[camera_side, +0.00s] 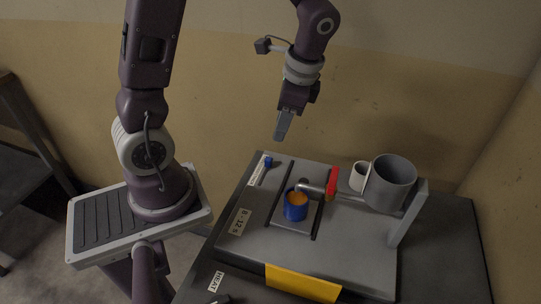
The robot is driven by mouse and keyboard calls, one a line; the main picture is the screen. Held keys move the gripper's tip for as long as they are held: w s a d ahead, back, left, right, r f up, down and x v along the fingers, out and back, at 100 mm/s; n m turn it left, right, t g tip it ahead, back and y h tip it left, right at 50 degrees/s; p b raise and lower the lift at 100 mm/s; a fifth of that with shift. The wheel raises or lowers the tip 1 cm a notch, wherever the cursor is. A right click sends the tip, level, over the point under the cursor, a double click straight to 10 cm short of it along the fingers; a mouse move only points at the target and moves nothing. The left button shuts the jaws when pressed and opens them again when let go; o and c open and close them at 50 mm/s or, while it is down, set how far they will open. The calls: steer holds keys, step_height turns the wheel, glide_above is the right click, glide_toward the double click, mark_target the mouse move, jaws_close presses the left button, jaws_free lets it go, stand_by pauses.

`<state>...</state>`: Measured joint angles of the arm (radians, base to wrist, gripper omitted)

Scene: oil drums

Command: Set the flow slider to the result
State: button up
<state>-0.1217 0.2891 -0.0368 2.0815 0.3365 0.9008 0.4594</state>
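A small blue knob (268,161) sits at the far end of a short dark slot in the grey panel (343,250); it looks like the flow slider. A white label (252,177) beside the slot is too small to read. My gripper (282,138) hangs pointing down above the back edge of the panel, apart from the knob and everything else. Its fingers are seen nearly edge-on, so any gap is hidden. Nothing shows held. No readout giving a result can be made out.
A blue drum (296,212) with an orange top stands between two dark rails, below a grey spout (312,188) with a red handle (332,182). A grey tank (391,184), white cup (358,177) and upright post (407,217) stand right. Labels read "8-12 s" (240,222) and "HEAT" (216,281).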

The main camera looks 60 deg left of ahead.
steer(key=m+g, duration=0.2)
glide_toward(269, 159)
steer(key=f, duration=0.2)
steer(key=x, duration=0.7)
steer(key=shift+s+a+r, duration=0.15)
steer(key=shift+s+a, duration=0.1)
steer(key=shift+s, duration=0.05)
jaws_close()
stand_by(0.5)
